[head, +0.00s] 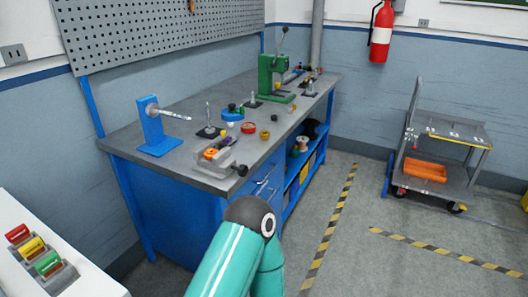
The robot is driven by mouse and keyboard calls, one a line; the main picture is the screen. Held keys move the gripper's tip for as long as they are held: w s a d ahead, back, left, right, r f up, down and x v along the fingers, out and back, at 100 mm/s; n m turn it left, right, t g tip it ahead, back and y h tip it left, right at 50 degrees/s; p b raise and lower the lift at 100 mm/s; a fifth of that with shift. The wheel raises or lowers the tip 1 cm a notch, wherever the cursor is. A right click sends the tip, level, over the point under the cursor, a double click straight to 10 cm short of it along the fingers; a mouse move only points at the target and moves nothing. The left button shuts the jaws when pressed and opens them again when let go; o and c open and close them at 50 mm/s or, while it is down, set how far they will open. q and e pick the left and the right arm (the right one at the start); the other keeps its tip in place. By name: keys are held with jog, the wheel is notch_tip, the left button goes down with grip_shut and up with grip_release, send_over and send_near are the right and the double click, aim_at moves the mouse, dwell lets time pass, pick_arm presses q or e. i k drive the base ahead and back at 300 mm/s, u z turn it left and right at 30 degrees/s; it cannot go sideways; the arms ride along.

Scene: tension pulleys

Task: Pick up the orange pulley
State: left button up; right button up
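A small orange ring-shaped piece (210,153), which may be the orange pulley, sits at the grey vise-like fixture (217,164) near the front end of the workbench (190,178). It is too small to be sure of its shape. A red round piece (249,128) and a gold-yellow one (264,135) lie apart from it on the bench top. Neither gripper shows in the head view; only a teal arm link of mine is in view at the bottom, well short of the bench top.
A blue stand with a rod (155,127), a green press (272,78) and several small posts stand on the bench. A white table with coloured pieces is at lower left. A cart (440,140) with an orange tray (425,170) stands right. The striped floor is clear.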

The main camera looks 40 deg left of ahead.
aim_at(209, 153)
jog(key=z, duration=0.95)
jog(key=i, duration=1.5)
jog(key=u, duration=3.5)
jog(key=i, duration=0.4)
jog(key=u, duration=0.95)
jog(key=i, duration=0.45)
jog(key=z, duration=0.25)
